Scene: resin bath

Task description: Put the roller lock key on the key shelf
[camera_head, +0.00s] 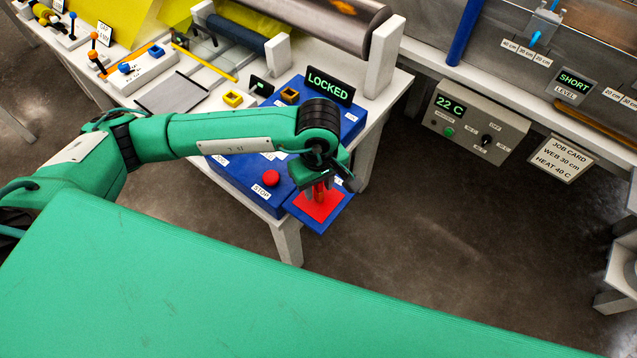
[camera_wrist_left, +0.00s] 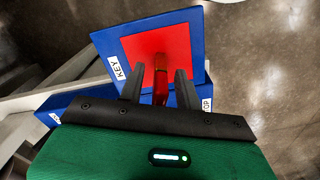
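The red roller lock key (camera_head: 319,190) stands on the red pad of the blue key shelf (camera_head: 338,214), at the front corner of the blue panel. In the left wrist view the key (camera_wrist_left: 160,78) is upright between my left fingers, with a gap on each side. The shelf (camera_wrist_left: 192,28) carries a KEY label there. My left gripper (camera_head: 319,180) points down over the pad; in the wrist view its fingers (camera_wrist_left: 159,88) are apart and do not appear to touch the key. The key's lower end is hard to see against the red pad. My right gripper is out of view.
The blue panel (camera_head: 240,183) has a red stop button (camera_head: 271,178) and a LOCKED display (camera_head: 329,86). A large metal roller (camera_head: 320,22) lies behind it. A control box (camera_head: 475,122) hangs at the right. Open floor lies right of the shelf.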

